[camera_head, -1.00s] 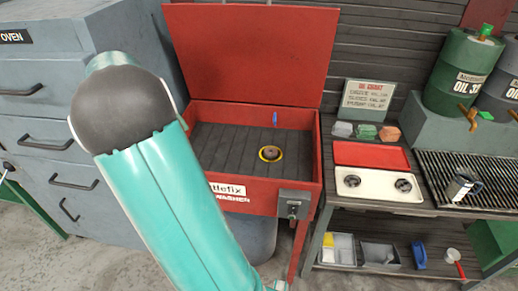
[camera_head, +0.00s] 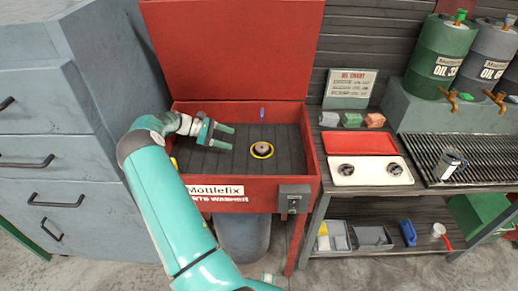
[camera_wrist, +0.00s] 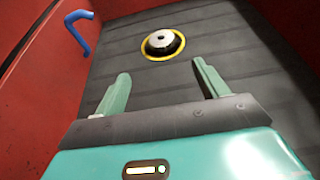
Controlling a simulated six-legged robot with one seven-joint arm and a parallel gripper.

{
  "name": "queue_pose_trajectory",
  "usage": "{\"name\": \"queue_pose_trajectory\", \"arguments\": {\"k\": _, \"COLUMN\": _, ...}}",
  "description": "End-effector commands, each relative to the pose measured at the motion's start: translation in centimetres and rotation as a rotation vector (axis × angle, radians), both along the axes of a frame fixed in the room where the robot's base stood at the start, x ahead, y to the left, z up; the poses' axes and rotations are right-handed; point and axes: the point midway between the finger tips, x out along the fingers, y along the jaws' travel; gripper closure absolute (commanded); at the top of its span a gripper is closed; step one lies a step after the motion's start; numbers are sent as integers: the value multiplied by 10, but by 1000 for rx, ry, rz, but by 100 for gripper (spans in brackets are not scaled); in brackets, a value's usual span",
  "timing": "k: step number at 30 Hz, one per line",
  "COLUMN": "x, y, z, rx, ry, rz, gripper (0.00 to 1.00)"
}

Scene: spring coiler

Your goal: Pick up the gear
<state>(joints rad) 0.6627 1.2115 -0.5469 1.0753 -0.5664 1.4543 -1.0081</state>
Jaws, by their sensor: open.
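A round dark piece with a pale centre (camera_head: 261,149) sits inside a yellow ring on the dark slatted floor of the red parts washer. It also shows in the wrist view (camera_wrist: 163,42), beyond my fingertips. It may be the gear; its teeth are too small to make out. My gripper (camera_head: 233,137) is over the left part of the washer, left of this piece and apart from it. In the wrist view my gripper (camera_wrist: 161,72) is open and empty, its two green fingers pointing toward the piece.
The red washer (camera_head: 306,150) has raised walls and an upright lid (camera_head: 235,50). A blue spout (camera_head: 262,113) stands at its back wall. A grey oven cabinet (camera_head: 60,130) stands left.

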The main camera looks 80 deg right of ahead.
Motion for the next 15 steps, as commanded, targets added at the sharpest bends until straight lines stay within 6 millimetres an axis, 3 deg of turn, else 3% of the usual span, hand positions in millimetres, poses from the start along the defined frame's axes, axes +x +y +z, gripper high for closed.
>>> {"name": "queue_pose_trajectory", "arguments": {"k": 9, "x": -57, "y": -12, "z": -21, "rx": 0, "ry": -1, "rz": -4, "gripper": 27}}
{"name": "queue_pose_trajectory", "arguments": {"k": 15, "x": -70, "y": -15, "z": -27, "rx": -1, "ry": -1, "rz": -4, "gripper": 27}}
